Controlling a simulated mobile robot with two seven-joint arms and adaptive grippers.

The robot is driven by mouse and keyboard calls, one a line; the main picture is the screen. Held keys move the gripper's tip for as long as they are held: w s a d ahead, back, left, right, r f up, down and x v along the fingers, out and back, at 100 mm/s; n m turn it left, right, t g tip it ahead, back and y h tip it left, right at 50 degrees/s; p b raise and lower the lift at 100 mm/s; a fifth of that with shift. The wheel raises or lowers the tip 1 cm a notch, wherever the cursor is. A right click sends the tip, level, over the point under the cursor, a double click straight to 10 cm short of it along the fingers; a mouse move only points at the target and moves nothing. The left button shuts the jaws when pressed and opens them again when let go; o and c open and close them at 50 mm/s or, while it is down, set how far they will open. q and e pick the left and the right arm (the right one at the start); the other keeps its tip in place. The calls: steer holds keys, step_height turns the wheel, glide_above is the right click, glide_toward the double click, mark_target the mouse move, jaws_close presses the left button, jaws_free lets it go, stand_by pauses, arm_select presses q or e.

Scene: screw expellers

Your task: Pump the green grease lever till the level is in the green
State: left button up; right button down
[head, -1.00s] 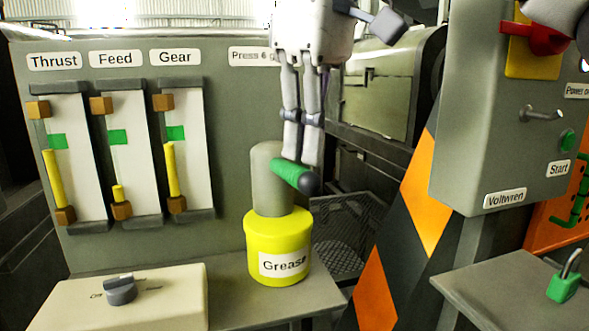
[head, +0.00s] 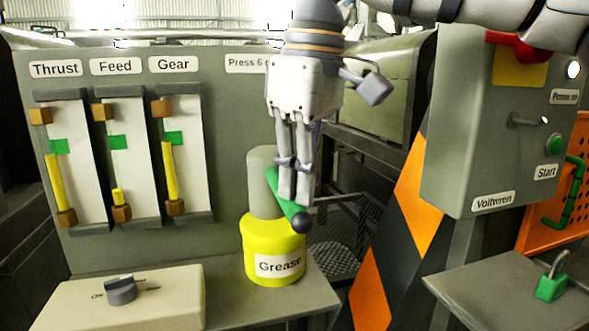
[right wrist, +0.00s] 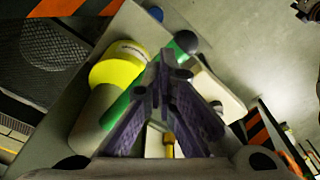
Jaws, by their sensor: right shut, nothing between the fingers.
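The green grease lever (head: 290,207) with a dark ball end points down to the right from the grey cylinder (head: 262,165) above the yellow grease pot (head: 258,235). My right gripper (head: 293,198) points down, shut and empty, with its fingertips against or just over the lever. In the right wrist view the lever (right wrist: 120,107) passes beside the fingers; contact cannot be told for sure. Three gauges stand at left: the Feed yellow bar (head: 118,197) is far below its green mark, while the Thrust bar (head: 54,183) and Gear bar (head: 170,170) end near theirs. My left gripper is not in view.
A beige switch box (head: 170,300) with a dark knob stands on the bench left of the pot. A grey Voltwren cabinet (head: 470,165) and an orange-and-black striped post (head: 418,200) stand to the right. A green padlock (head: 551,288) is at far right.

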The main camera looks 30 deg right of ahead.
steer(key=s, duration=0.1)
steer(key=s+d+r, duration=0.1)
steer(key=shift+s+d, duration=0.2)
steer(key=shift+s, duration=0.1)
step_height(320, 180, up, 8)
steer(key=shift+s+d+f, duration=0.2)
steer(key=shift+s+f, duration=0.05)
steer(key=shift+s, duration=0.15)
stand_by(0.8)
